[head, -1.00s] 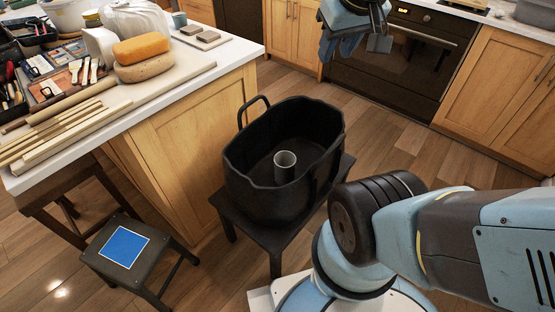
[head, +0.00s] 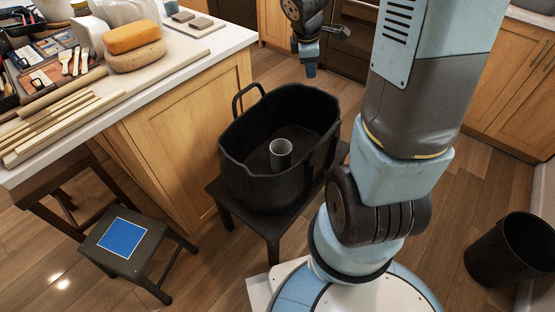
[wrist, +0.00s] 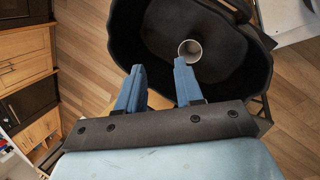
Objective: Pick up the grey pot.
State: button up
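The grey pot (head: 280,155) is a small open cylinder standing upright on the floor of a deep black tub (head: 238,158). In the wrist view the pot (wrist: 190,50) shows from above, beyond the fingertips, with the tub (wrist: 125,25) around it. My gripper (head: 318,52) is behind the tub in the head view, higher than it and apart from the pot. In the wrist view its two blue fingers (wrist: 157,72) are spread with nothing between them.
The tub has a raised handle and stands on a low dark table (head: 272,228). A worktop (head: 190,62) with tools and sponges is at left. A stool with a blue square (head: 122,238) is front left. A black bin (head: 512,250) stands at right. Cabinets line the back.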

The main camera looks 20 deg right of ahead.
jog(key=w+f+n+g+y, duration=0.1)
jog(key=w+f+n, duration=0.15)
jog(key=f, duration=0.45)
jog(key=w+f+n, duration=0.1)
jog(key=f+n, duration=0.3)
jog(key=f, duration=0.3)
jog(key=n+g+y, duration=0.2)
jog(key=n, duration=0.5)
send_over(290, 158)
jog(key=shift+m, duration=0.25)
notch_tip(290, 158, down, 16)
jog(key=shift+w+f, duration=0.1)
jog(key=shift+f, duration=0.05)
jog(key=shift+w+f, duration=0.1)
jog(key=shift+f, duration=6.55)
grip_shut()
